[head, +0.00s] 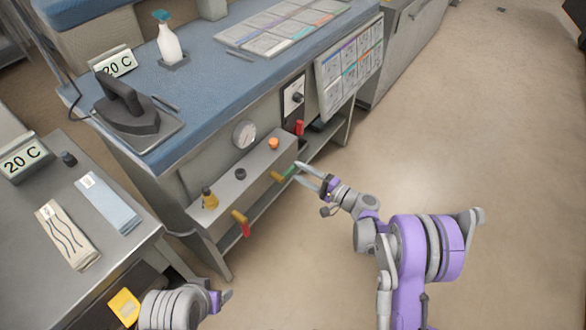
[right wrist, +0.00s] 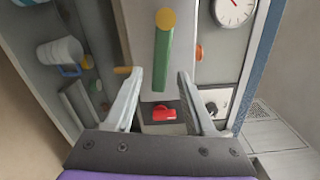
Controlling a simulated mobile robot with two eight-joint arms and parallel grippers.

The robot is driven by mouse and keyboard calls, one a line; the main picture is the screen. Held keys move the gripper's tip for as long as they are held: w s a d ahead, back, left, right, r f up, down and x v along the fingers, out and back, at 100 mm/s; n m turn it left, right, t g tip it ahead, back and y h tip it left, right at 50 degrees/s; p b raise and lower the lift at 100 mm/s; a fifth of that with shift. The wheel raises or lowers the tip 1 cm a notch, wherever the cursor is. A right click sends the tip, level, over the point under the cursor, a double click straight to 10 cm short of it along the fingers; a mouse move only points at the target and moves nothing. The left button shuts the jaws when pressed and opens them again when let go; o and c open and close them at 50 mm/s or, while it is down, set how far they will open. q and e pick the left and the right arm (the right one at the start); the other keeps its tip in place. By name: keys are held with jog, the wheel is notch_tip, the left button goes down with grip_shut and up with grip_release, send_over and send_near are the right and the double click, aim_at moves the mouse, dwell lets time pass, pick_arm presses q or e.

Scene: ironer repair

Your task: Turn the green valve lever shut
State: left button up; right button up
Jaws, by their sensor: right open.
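The green valve lever (head: 289,172) sticks out from a brass pivot on the front of the grey shelf under the ironing table. In the right wrist view the green lever (right wrist: 162,58) is a long bar below a round brass cap. My right gripper (head: 297,172) is open, its fingertips at the lever's outer end. In the right wrist view the fingers of the gripper (right wrist: 160,72) appear on either side of the lever's free end; I see no contact. My left gripper (head: 224,297) shows only in part at the lower edge, far from the lever.
A gauge (head: 244,133), an orange knob (head: 273,143) and a red part (head: 299,127) are close by. An iron (head: 130,108) and a spray bottle (head: 168,40) stand on the blue table. Floor to the right is clear.

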aim_at(295, 169)
jog(key=shift+x, duration=1.7)
grip_shut()
